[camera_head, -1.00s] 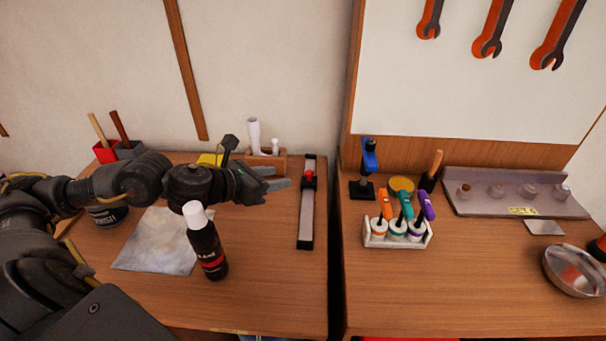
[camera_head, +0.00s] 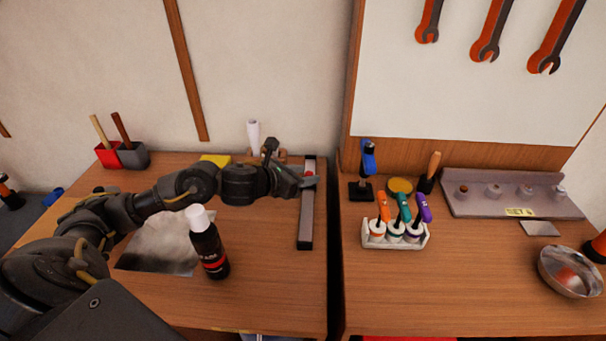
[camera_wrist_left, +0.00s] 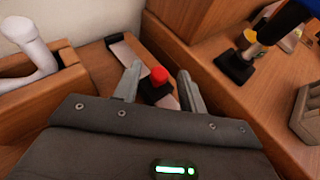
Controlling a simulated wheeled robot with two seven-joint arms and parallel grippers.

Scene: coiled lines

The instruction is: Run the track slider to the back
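The track slider is a long grey rail (camera_head: 306,221) with dark ends, lying front to back near the right edge of the left table. Its red knob (camera_wrist_left: 159,75) sits on a dark carriage toward the back part of the rail. My left gripper (camera_head: 312,181) is over the rail at the knob and mostly hides it in the head view. In the left wrist view the open fingers (camera_wrist_left: 159,82) stand on either side of the knob, with gaps showing. My right gripper is not in view.
A black bottle (camera_head: 208,246) with a white cap stands under my left arm. A wooden holder (camera_wrist_left: 45,100) with white pieces stands beside the rail's back end. A blue-topped tool (camera_head: 366,170) stands across the gap, on the right table.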

